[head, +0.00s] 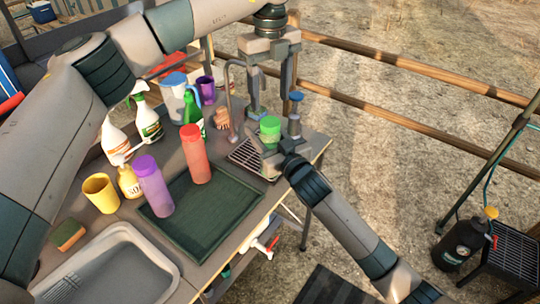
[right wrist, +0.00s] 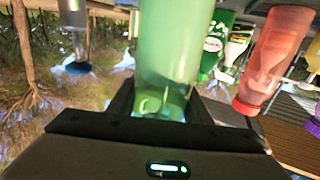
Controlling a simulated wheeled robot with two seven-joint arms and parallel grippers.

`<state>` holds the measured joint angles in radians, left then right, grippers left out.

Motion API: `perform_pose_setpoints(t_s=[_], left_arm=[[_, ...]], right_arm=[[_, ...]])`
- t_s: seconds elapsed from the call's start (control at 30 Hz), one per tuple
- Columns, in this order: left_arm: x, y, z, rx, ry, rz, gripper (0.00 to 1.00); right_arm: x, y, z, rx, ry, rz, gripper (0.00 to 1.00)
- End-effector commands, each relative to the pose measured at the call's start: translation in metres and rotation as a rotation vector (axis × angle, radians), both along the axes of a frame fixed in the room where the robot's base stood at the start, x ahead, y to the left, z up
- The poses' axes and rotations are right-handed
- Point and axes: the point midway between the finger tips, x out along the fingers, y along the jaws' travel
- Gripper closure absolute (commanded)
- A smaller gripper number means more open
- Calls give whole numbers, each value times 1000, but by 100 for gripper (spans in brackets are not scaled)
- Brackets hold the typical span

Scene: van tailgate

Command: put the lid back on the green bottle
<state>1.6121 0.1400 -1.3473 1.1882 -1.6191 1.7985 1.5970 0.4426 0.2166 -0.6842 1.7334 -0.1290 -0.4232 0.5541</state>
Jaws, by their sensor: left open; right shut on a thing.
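A translucent green bottle (head: 270,128) stands near the far right corner of the counter. My right gripper (head: 272,152) is shut on it; in the right wrist view the bottle (right wrist: 165,50) fills the middle, between the fingers. I cannot tell a separate lid for it in either view. My left gripper (head: 272,92) is open, pointing down above and slightly behind the green bottle, with nothing seen between its fingers. A grey bottle with a blue top (head: 295,122) is just right of the green bottle; it also shows in the right wrist view (right wrist: 75,45).
A tap (head: 230,105) rises left of my left gripper. A red bottle (head: 195,155) and a purple bottle (head: 154,187) stand by the dark green tray (head: 220,225). A yellow cup (head: 101,193), spray bottles (head: 147,122) and a sink (head: 118,270) lie further left.

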Motion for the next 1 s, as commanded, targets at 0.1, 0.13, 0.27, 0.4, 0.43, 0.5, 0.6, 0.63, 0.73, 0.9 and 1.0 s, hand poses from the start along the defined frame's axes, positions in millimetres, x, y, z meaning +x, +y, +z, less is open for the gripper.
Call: perform_pose_setpoints(t_s=[0.1, 0.13, 0.27, 0.4, 0.43, 0.5, 0.6, 0.63, 0.73, 0.9, 1.0], left_arm=[[0, 0, -14, 0, 1, 0, 45], [0, 0, -18, 0, 2, 0, 45], [0, 1, -35, 1, 3, 1, 45], [0, 1, -52, 1, 2, 1, 45], [0, 1, -55, 1, 2, 1, 45], [0, 1, -61, 1, 3, 1, 45], [0, 0, -66, -1, 1, 1, 45], [0, 0, -67, 0, 0, 1, 45], [0, 1, -68, 0, 0, 1, 45], [0, 0, -68, 0, 0, 1, 45], [0, 0, -68, 0, 0, 1, 60]], right_arm=[[0, 0, 0, -1, 1, 0, 100], [0, 0, 0, -1, 1, 0, 100], [0, 0, 0, -1, 1, 0, 100], [0, 0, 0, 0, 0, 0, 100], [0, 0, 0, 0, 0, 0, 100], [0, 0, 0, 0, 0, 0, 100], [0, 0, 0, 0, 0, 0, 100], [0, 0, 0, 0, 0, 0, 100], [0, 0, 0, 0, 0, 0, 100], [0, 0, 0, 0, 0, 0, 100], [0, 0, 0, 0, 0, 0, 100]])
